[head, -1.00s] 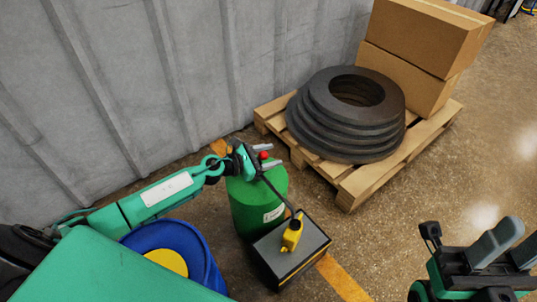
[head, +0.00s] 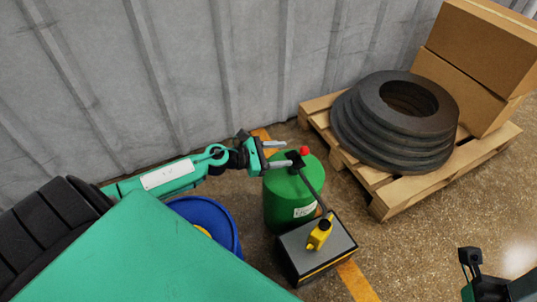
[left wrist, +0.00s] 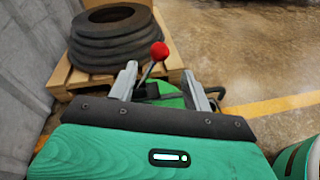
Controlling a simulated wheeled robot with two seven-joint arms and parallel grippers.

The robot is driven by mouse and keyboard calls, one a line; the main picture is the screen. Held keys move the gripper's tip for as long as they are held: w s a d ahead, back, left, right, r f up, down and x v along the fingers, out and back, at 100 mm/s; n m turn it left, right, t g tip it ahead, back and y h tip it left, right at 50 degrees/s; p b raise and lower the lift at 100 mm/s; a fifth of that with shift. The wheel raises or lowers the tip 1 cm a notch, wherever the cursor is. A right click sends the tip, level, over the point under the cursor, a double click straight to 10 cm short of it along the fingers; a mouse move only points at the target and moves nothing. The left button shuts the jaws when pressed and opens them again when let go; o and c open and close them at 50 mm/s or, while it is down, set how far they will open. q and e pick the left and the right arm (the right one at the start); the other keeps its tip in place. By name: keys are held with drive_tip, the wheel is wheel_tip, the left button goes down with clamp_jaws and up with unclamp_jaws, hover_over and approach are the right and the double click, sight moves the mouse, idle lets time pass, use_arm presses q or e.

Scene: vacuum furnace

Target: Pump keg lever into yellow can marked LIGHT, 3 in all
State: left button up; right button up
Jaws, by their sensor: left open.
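A green keg (head: 282,205) stands on the floor by the wall. Its pump lever's red knob (head: 304,150) sticks up on top; it also shows in the left wrist view (left wrist: 160,51). A dark spout runs from the keg down to a small yellow can (head: 319,236). Any lettering on the can is too small to read. My left gripper (head: 288,153) is open and empty, left of the knob, its fingertips pointing towards it. In the left wrist view the lever shows beyond and between the fingers. My right gripper (head: 488,288) is partly cut off at lower right; its fingers are hidden.
The can stands on a grey-topped black box (head: 290,246). A blue drum (head: 215,222) stands left of the keg. A pallet (head: 380,203) with stacked dark rings (head: 395,130) and cardboard boxes (head: 470,75) is behind right. The corrugated wall (head: 200,80) is close behind.

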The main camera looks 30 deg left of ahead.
use_arm(q)
drive_tip(key=v, duration=0.3)
drive_tip(key=shift+s+a, duration=0.2)
drive_tip(key=shift+s, duration=0.05)
idle(0.4)
